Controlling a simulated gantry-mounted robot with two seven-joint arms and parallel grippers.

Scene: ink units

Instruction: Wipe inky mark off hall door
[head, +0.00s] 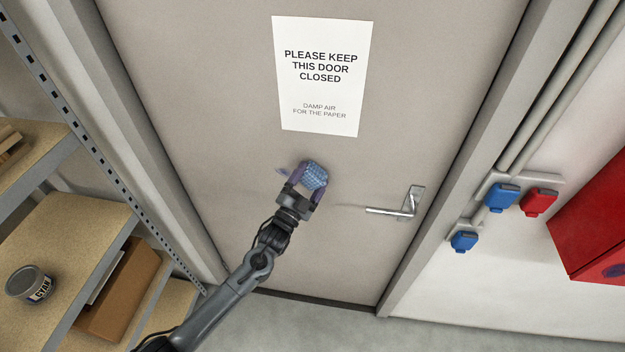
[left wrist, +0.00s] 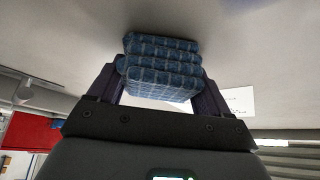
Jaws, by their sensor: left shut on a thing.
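The grey hall door (head: 200,90) fills the middle of the head view and looks closed. A small bluish-grey smear (head: 283,172) shows on it just left of my gripper, below the paper sign. My left gripper (head: 312,182) is shut on a folded blue checked cloth (head: 314,173). In the left wrist view the cloth (left wrist: 160,68) is a stack of several folds between the two fingers. It is at or very close to the door face; I cannot tell whether it touches. The cloth and fingers may hide part of the mark. My right gripper is in neither view.
A white sign (head: 320,75) is on the door above the gripper. A lever handle (head: 398,207) sticks out to the right. Shelves with a tin (head: 30,284) and a cardboard box (head: 122,290) stand at left. Blue and red sockets (head: 503,196) and a red cabinet (head: 598,225) are at right.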

